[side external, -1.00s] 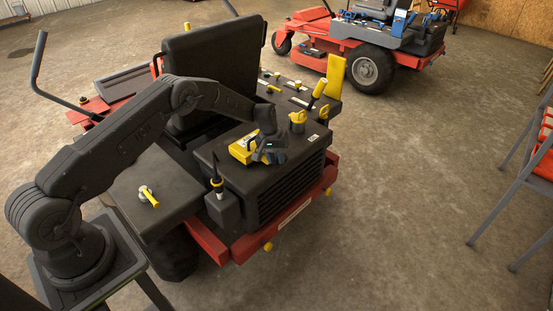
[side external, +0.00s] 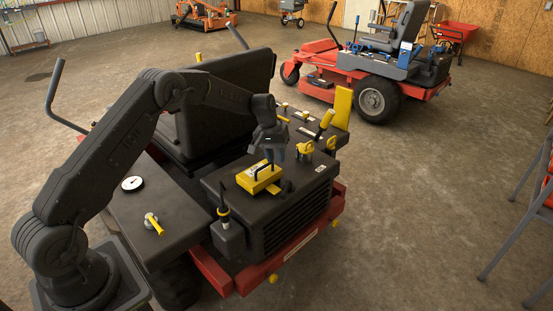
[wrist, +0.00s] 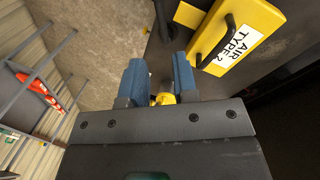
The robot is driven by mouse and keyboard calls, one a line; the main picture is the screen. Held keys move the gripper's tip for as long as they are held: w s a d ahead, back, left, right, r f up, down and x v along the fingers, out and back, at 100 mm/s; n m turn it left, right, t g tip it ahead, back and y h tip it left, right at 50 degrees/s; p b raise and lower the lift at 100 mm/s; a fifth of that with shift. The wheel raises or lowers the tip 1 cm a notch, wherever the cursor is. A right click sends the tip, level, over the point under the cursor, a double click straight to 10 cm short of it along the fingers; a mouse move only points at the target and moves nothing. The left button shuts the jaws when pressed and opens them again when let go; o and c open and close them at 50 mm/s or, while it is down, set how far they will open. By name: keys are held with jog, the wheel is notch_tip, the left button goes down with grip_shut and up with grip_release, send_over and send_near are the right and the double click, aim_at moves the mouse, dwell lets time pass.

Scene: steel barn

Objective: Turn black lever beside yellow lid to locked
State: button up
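The yellow lid (side external: 258,179) with a black handle lies on the dark engine cover of the red mower. In the wrist view the lid (wrist: 256,18) carries the label "AIR TYPE 2". The short black lever (side external: 287,187) is beside the lid's right end, pointing roughly away from it, low against the cover. In the wrist view a black bar (wrist: 162,20) at the top edge, next to a yellow patch, seems to be the lever. My gripper (side external: 276,157) is above the cover, behind the lid and lever. Its blue fingers (wrist: 158,75) are apart, with nothing held.
A yellow cap (side external: 305,149) and an upright yellow handle (side external: 326,120) stand right of my gripper. A white gauge (side external: 133,183) and a yellow valve handle (side external: 153,224) are on the left panel.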

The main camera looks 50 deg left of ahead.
aim_at(286, 191)
jog(key=shift+w+d+f, duration=0.1)
jog(key=shift+d, duration=0.1)
jog(key=shift+c, duration=0.8)
jog(key=d+f+y, duration=0.1)
jog(key=d, duration=0.1)
jog(key=w+d+f+y, duration=0.1)
jog(key=d, duration=0.1)
jog(key=d+f+g+y, duration=0.1)
jog(key=d, duration=0.1)
jog(key=shift+w+d+f, duration=0.1)
jog(key=shift+w+d, duration=0.1)
jog(key=shift+d, duration=0.2)
grip_shut()
jog(key=w+d+f+n+t+y, duration=0.1)
jog(key=w+d+y, duration=0.1)
jog(key=d+y, duration=0.45)
jog(key=shift+h, duration=0.45)
jog(key=shift+s+a+r+x, duration=0.15)
jog(key=shift+s+a+x, duration=0.2)
jog(key=shift+x, duration=1.65)
jog(key=shift+s+a+r+x, duration=0.15)
jog(key=shift+s+a+x, duration=0.15)
jog(key=shift+x, duration=1.7)
jog(key=shift+s+a+r+x, duration=0.15)
jog(key=shift+s+a+x, duration=0.2)
jog(key=shift+x, duration=1.65)
jog(key=shift+s, duration=0.15)
